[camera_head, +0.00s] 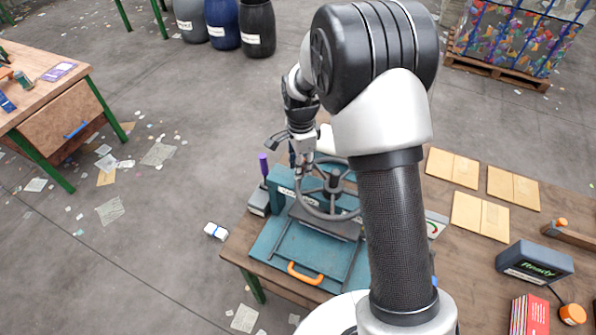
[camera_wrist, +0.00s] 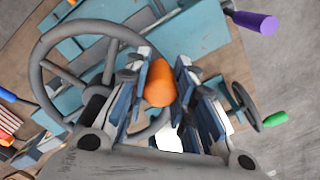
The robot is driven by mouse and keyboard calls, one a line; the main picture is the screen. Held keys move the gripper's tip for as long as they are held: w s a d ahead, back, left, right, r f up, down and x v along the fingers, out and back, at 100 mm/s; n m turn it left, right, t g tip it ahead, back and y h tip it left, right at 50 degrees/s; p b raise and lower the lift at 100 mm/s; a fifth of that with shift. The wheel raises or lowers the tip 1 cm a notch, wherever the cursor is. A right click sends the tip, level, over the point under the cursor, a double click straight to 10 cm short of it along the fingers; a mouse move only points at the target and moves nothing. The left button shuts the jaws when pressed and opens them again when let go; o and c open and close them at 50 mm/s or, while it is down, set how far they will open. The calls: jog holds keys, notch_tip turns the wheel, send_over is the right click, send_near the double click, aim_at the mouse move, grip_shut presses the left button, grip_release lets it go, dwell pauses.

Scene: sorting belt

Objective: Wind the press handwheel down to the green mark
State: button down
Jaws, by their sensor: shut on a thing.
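The press (camera_head: 284,245) is a teal machine on the wooden table, with a grey handwheel (camera_head: 312,209) on top. In the wrist view the handwheel's rim and spokes (camera_wrist: 40,80) fill the left and middle. My gripper (camera_head: 299,172) is at the far left part of the wheel. In the wrist view my gripper (camera_wrist: 160,80) is shut on an orange knob (camera_wrist: 158,82) at the wheel's rim. A white dial (camera_head: 434,227) with a red and green arc shows to the right of my arm. My arm hides part of the press, and I cannot read the dial's pointer.
A purple-handled lever (camera_head: 263,165) stands left of the press. An orange handle (camera_head: 305,273) is at its front. Cardboard pieces (camera_head: 480,216), a dark "Ready" display (camera_head: 535,262) and red booklets (camera_head: 529,314) lie to the right. A small green-handled wheel (camera_wrist: 273,119) shows in the wrist view.

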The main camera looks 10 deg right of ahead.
jog(key=w+d+m, duration=0.2)
jog(key=shift+w+r+m, duration=0.1)
jog(key=shift+w+m, duration=0.05)
jog(key=shift+m, duration=0.25)
jog(key=d+m, duration=0.1)
jog(key=w+d+m, duration=0.1)
jog(key=m, duration=0.1)
jog(key=shift+w+d+m, duration=0.3)
jog(key=shift+d, duration=0.05)
jog(key=d+m, duration=0.2)
jog(key=shift+w+m, duration=0.25)
jog(key=shift+m, duration=0.05)
jog(key=shift+d+m, duration=1.3)
jog(key=shift+m, duration=0.2)
jog(key=c, duration=1.4)
grip_release()
jog(key=shift+d, duration=0.1)
jog(key=shift+o, duration=0.4)
